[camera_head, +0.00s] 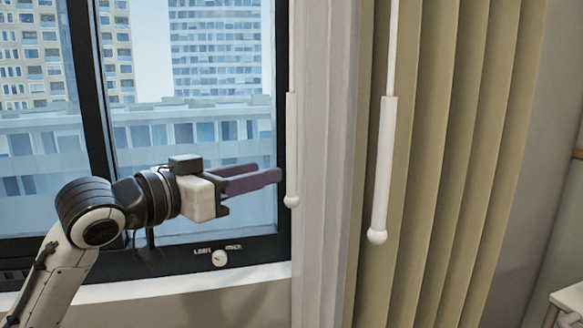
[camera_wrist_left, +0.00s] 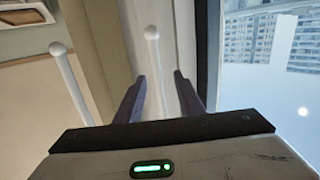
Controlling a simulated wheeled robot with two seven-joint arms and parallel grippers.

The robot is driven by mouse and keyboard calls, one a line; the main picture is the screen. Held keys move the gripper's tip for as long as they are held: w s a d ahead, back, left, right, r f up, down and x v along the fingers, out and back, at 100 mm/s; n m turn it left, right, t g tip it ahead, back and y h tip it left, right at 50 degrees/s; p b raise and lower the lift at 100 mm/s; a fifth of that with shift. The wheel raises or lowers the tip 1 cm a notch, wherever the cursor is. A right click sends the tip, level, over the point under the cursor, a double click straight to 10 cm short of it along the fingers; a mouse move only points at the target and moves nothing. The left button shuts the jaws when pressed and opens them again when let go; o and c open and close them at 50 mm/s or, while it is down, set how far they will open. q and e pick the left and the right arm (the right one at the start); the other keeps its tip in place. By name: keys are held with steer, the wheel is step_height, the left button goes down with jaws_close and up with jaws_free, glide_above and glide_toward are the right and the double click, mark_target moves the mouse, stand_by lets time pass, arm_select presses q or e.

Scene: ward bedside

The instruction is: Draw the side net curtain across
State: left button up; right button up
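The pale net curtain (camera_head: 325,120) hangs gathered in narrow folds at the window's right edge. A white wand (camera_head: 291,150) with a ball end hangs along its left side. My left gripper (camera_head: 268,173) is level with the lower part of this wand, its purple fingers pointing right and their tips just left of it. In the left wrist view the fingers (camera_wrist_left: 159,78) are spread apart, and the wand (camera_wrist_left: 152,42) shows in the gap between them. I cannot tell how deep it lies between them. My right gripper is not in view.
A thick beige curtain (camera_head: 450,150) hangs right of the net curtain, with a second white wand (camera_head: 383,170) in front of it; that wand also shows in the left wrist view (camera_wrist_left: 70,80). The dark window frame (camera_head: 282,80) and sill (camera_head: 200,283) lie behind my arm.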

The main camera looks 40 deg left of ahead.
mark_target(288, 147)
arm_select(q)
steer(key=w+r+p, duration=0.1)
steer(key=w, duration=0.1)
steer(key=w+d+r, duration=0.1)
steer(key=w, duration=0.2)
steer(key=w+r+p, duration=0.1)
steer(key=w, duration=0.2)
steer(key=shift+d+r+p, duration=0.2)
steer(key=shift+d+p, duration=0.05)
steer(key=shift+p, duration=0.1)
steer(key=shift+w+d+f, duration=0.1)
steer(key=shift+w, duration=0.3)
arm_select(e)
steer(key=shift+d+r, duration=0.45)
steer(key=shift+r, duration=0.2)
arm_select(q)
steer(key=shift+c, duration=0.3)
jaws_close()
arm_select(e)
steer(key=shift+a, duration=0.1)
